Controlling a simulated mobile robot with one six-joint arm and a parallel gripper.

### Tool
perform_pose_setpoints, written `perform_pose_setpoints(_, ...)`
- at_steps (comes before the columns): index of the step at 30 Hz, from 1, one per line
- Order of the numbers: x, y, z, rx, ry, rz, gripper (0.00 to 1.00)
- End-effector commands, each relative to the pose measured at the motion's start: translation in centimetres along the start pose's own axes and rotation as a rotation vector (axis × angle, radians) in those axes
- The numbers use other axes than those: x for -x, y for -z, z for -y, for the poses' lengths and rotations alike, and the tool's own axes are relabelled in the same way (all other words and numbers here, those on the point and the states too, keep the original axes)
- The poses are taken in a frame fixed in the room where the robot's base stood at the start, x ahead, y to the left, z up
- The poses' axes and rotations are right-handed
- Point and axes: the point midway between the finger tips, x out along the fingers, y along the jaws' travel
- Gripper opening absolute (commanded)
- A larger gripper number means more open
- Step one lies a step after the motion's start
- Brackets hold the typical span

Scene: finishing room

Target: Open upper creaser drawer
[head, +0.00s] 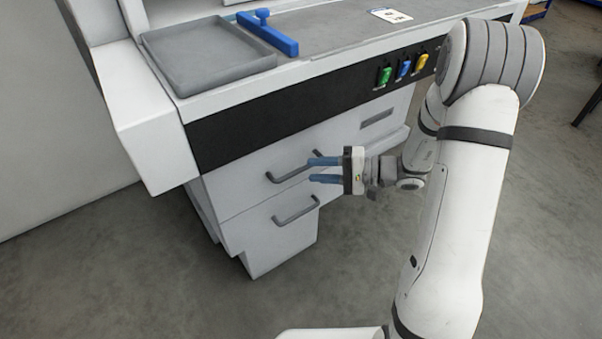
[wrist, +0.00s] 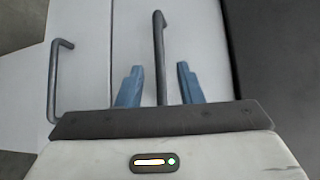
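The creaser (head: 150,128) is a white machine with two drawers under a black panel. The upper drawer (head: 238,188) has a grey bar handle (head: 283,174) and looks shut. The lower drawer (head: 258,244) has its own handle (head: 296,208) and sticks out a little further. My gripper (head: 310,170) is open, its blue fingers pointing at the upper drawer's handle. In the wrist view the upper handle (wrist: 159,55) runs between the two spread fingers (wrist: 158,85), with gaps on both sides. The lower handle (wrist: 56,85) is to the left there.
A grey tray (head: 205,62) and a blue bar with a knob (head: 268,33) lie on the creaser's top. Green, blue and yellow switches (head: 403,69) sit on the black panel. The grey floor (head: 180,285) in front is clear.

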Motion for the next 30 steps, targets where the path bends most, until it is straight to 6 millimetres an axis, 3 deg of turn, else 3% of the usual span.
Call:
perform_pose_setpoints(3,-2.1,-0.1,-0.2,0.001,-0.001,0.004,0.33)
perform_pose_setpoints(9,-4.2,0.0,-0.1,0.0,-0.002,0.002,0.33)
perform_pose_setpoints(19,-4.6,0.0,0.0,-0.001,-0.002,-0.001,0.33)
perform_pose_setpoints(30,-4.6,0.0,0.0,-0.002,-0.002,-0.001,0.04)
